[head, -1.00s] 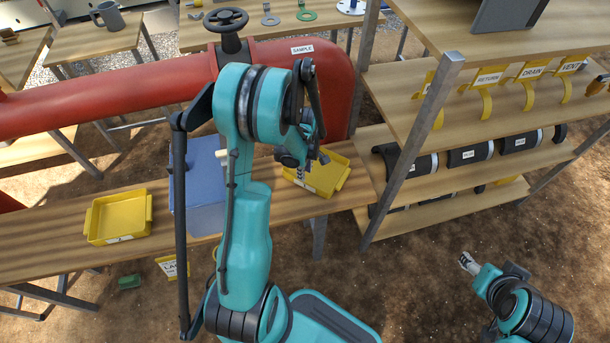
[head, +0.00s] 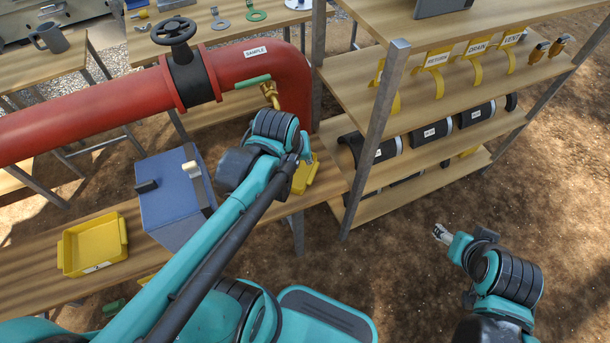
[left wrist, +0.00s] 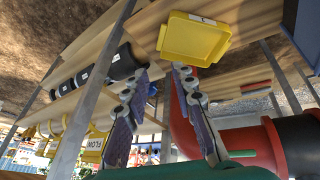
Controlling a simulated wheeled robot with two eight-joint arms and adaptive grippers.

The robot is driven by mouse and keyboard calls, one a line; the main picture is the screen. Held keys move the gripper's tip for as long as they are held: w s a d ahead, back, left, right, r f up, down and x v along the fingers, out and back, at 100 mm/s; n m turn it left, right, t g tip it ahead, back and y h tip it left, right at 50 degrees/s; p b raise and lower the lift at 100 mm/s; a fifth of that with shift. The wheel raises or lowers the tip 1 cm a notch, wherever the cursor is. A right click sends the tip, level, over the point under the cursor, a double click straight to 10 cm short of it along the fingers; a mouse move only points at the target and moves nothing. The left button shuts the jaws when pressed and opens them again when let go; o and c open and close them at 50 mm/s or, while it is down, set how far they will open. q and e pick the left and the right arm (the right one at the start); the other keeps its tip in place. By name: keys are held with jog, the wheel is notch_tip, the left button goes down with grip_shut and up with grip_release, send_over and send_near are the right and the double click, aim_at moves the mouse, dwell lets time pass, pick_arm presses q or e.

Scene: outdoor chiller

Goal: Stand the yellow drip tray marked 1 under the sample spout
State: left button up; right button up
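A yellow drip tray (head: 306,176) stands on the bench's right end, below the brass sample spout (head: 270,92) and largely hidden by my left arm. Whether it is exactly under the spout I cannot tell. A yellow tray (left wrist: 195,40) with a white label shows empty in the left wrist view; the label is too small to read surely. My left gripper (left wrist: 162,75) is open and empty there, its fingertips short of the tray. In the head view it (head: 305,152) is partly hidden beside the right tray. A second yellow tray (head: 93,246) sits on the bench's left. My right gripper (head: 441,234) hangs clear of everything.
A blue box (head: 175,196) stands between the trays. The red pipe (head: 110,105) with a black handwheel (head: 173,32) and a SAMPLE label runs behind the bench (head: 30,285). A shelf rack (head: 388,115) stands close on the right. Open ground lies before it.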

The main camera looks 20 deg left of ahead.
pick_arm(q)
jog(key=s+d+r+m+t, duration=0.2)
jog(key=s+d+m, duration=0.2)
jog(key=s+m, duration=0.1)
jog(key=shift+s+d+m+h, duration=0.15)
jog(key=shift+m+h, duration=0.15)
jog(key=shift+m, duration=0.1)
dwell(0.9)
